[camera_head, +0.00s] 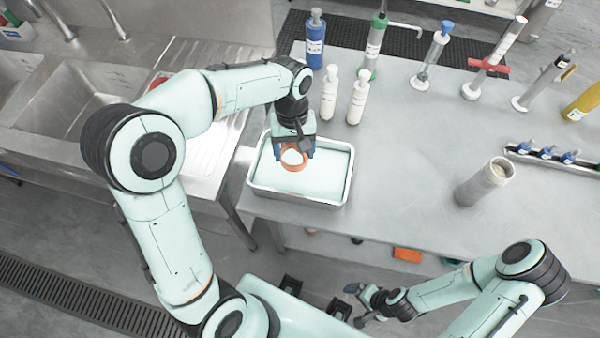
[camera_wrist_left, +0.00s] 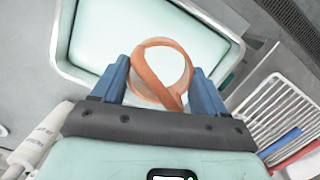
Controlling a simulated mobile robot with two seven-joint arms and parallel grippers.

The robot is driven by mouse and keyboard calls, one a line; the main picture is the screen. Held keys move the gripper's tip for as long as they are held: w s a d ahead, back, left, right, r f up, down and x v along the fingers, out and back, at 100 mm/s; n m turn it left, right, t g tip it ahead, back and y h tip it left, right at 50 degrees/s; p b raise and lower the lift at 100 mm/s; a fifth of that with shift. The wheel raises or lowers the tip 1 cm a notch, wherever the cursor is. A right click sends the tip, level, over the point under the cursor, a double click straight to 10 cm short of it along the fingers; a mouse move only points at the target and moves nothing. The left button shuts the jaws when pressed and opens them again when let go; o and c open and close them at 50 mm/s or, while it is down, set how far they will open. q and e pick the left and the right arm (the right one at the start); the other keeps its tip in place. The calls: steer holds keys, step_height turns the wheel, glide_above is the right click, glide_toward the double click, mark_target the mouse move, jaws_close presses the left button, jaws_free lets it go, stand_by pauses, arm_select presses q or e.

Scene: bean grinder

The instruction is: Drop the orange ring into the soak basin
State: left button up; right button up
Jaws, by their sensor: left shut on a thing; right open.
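The orange ring (camera_head: 293,160) is held by my left gripper (camera_head: 294,150) over the soak basin (camera_head: 346,182). The basin is a rectangular metal tray with pale blue-green content, at the table's front left edge. In the left wrist view, the blue fingers of my left gripper (camera_wrist_left: 165,85) are shut on the orange ring (camera_wrist_left: 150,78), one on each side. The basin (camera_wrist_left: 225,70) spreads beyond the ring there. I cannot tell the exact height of the ring above the basin. My right gripper (camera_head: 362,305) is open and empty, low in front of the table.
Two white bottles (camera_head: 344,98) and a blue bottle (camera_head: 315,45) stand behind the basin. A grey cylinder (camera_head: 484,183) stands on the right of the table. A steel sink (camera_head: 75,105) is at the left. The table middle (camera_head: 410,150) is clear.

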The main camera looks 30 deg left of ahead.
arm_select(q)
steer(key=shift+w, duration=0.1)
steer(key=o, duration=1.1)
steer(key=shift+c, duration=0.2)
step_height(320, 180, up, 13)
steer(key=w+a+p, duration=0.1)
steer(key=p, duration=0.1)
steer(key=shift+w+r, duration=0.2)
steer(key=shift+w, duration=0.15)
arm_select(e)
steer(key=w+r, duration=0.2)
steer(key=r, duration=0.1)
steer(key=shift+w+r, duration=0.1)
steer(key=shift+w, duration=0.1)
arm_select(q)
steer(key=shift+f, duration=0.1)
arm_select(e)
steer(key=shift+s, duration=0.1)
